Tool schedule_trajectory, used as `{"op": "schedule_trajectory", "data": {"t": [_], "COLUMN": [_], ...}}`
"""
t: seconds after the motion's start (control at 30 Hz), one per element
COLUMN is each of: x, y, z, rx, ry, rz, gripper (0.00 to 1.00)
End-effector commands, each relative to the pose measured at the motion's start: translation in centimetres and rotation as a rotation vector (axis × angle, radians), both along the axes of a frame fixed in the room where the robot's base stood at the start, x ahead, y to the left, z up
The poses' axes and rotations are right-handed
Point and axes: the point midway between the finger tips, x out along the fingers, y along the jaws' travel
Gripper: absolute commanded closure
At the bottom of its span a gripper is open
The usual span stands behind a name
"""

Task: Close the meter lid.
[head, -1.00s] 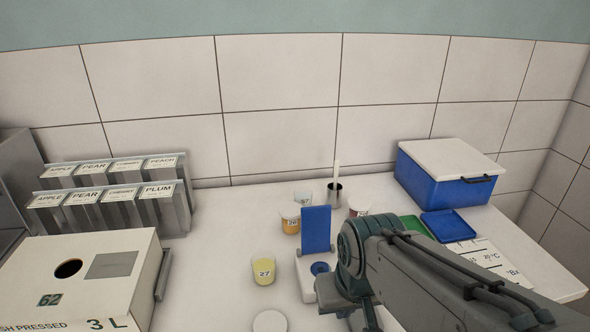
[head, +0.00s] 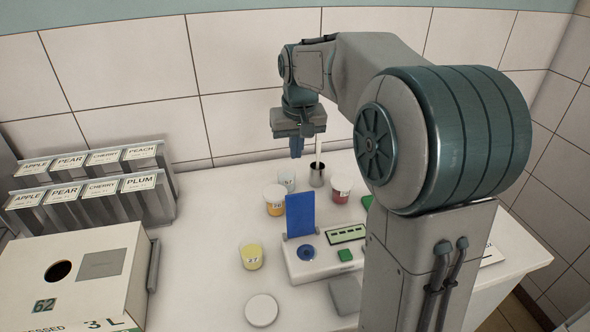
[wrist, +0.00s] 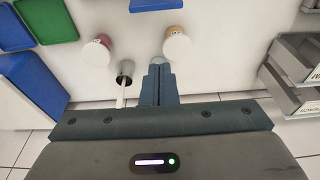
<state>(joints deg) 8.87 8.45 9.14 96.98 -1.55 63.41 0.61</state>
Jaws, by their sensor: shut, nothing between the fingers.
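The meter (head: 301,272) is a white device on the counter with a display, a green button and a round blue well (head: 306,252). Its blue lid (head: 300,215) stands upright at the back of the well, open. In the wrist view a blue strip at the top edge looks like the lid (wrist: 157,4). My gripper (head: 296,156) points down near the wall, behind and above the lid, apart from it. Its fingers (wrist: 158,70) are together and hold nothing.
Around the lid stand an orange cup (head: 275,199), a red cup (head: 341,189), a clear cup (head: 287,179) and a dark holder (head: 317,176) with a white stick. A yellow cup (head: 251,256) and white disc (head: 261,309) are left of the meter. My arm hides the right side.

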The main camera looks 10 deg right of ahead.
Motion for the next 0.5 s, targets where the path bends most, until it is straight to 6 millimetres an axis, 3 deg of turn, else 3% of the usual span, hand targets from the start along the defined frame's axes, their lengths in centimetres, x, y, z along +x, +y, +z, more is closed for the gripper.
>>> {"op": "schedule_trajectory", "data": {"t": [0.17,0.5], "x": [0.5,1.8], "y": [0.0,0.0], "z": [-1.9,-8.9], "rx": [0.001,0.001], "ry": [0.004,0.006], "rz": [0.000,0.000], "gripper": [1.00,1.00]}}
